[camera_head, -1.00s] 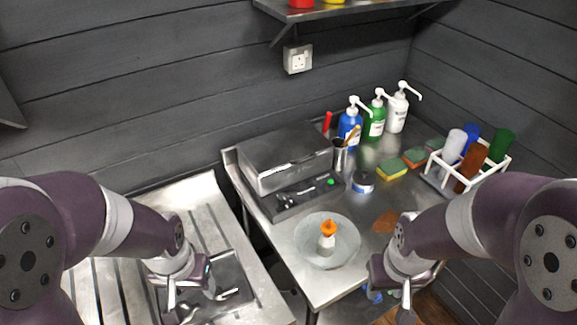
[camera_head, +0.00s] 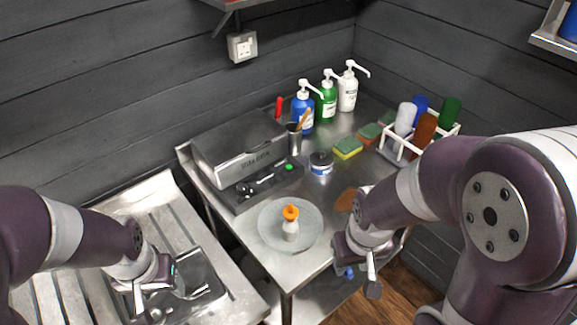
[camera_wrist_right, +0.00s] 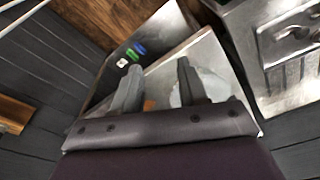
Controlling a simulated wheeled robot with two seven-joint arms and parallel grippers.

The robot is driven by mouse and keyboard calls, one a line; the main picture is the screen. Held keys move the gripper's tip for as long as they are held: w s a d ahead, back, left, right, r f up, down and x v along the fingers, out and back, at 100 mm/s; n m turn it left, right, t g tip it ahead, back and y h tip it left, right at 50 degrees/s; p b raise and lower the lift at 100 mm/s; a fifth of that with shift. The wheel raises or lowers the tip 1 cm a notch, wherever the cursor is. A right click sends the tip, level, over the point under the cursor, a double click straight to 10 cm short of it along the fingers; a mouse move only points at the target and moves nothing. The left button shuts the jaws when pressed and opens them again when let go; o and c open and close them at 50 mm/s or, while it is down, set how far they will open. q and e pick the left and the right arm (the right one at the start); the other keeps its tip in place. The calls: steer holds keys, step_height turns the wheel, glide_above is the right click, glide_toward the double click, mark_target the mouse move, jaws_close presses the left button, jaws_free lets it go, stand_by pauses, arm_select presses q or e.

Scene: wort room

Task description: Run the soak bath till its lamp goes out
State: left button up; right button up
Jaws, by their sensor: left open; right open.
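The soak bath (camera_head: 235,150) is a steel box with a closed lid and lettering on its front, standing at the back left of the steel table. A small green lamp (camera_head: 289,167) glows on its low front ledge. A metal utensil (camera_head: 262,184) lies on that ledge. My left gripper (camera_head: 152,296) is open over the draining-board unit at the left, apart from the bath. My right gripper (camera_head: 370,272) is open at the table's front right edge, well away from the bath. In the right wrist view its two fingers (camera_wrist_right: 158,80) stand apart with nothing between them.
A plate (camera_head: 268,238) with an orange-topped white bottle (camera_head: 290,224) stands before the bath. A steel cup (camera_head: 294,140), a tin (camera_head: 320,164), pump bottles (camera_head: 327,98), sponges (camera_head: 348,147) and a white rack (camera_head: 390,158) fill the back and right. The draining board (camera_head: 40,285) is left.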

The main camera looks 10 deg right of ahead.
jaws_close()
steer(key=shift+d, duration=0.1)
stand_by(1.7)
